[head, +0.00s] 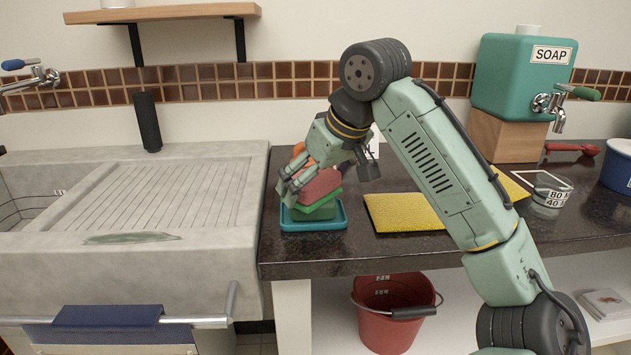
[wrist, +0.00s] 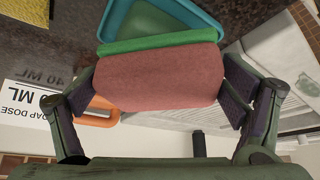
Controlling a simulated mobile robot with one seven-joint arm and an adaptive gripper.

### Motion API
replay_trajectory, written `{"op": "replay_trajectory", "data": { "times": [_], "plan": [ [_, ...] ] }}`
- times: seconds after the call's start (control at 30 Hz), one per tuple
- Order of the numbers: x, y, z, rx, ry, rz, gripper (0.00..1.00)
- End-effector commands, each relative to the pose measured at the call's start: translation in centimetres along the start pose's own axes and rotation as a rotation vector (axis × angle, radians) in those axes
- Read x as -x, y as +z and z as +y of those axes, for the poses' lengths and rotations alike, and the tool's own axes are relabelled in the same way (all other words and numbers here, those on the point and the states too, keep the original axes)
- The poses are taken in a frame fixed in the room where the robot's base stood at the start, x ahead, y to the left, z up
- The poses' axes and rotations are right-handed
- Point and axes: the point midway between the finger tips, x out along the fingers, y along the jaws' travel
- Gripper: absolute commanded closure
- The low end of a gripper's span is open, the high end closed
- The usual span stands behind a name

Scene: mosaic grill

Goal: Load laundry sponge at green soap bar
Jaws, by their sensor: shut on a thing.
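The laundry sponge (head: 320,184), pink with a green layer underneath, is between the fingers of my gripper (head: 325,178). In the wrist view the sponge (wrist: 155,76) fills the space between both fingers, its green layer towards the tray. The green soap bar (head: 317,212) sits in a teal tray (head: 313,225) at the counter's front left. The sponge is right above the bar; I cannot tell whether they touch. In the wrist view the sponge hides part of the teal tray (wrist: 118,18).
A yellow mat (head: 405,212) lies right of the tray. A measuring cup (head: 548,205) and a teal soap dispenser (head: 520,80) stand further right. An orange item (head: 298,150) is behind my gripper. The sink (head: 150,255) is left; a red bucket (head: 390,330) is below.

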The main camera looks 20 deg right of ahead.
Motion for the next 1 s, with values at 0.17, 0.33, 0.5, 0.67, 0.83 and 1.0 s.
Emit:
{"op": "replay_trajectory", "data": {
  "times": [0.17,0.33,0.5,0.67,0.83,1.0],
  "plan": [
    [-0.2,0.1,0.0,0.000,-0.002,-0.005,0.32],
    [-0.2,0.1,0.0,0.000,-0.002,-0.006,0.32],
    [-0.2,0.2,0.0,0.000,-0.002,-0.007,0.32],
    [0.3,-0.2,0.0,0.000,-0.003,-0.007,0.32],
    [1.6,-1.0,0.0,0.000,-0.002,-0.004,0.32],
    [2.9,-1.7,0.0,0.000,-0.002,-0.003,0.32]
  ]
}}
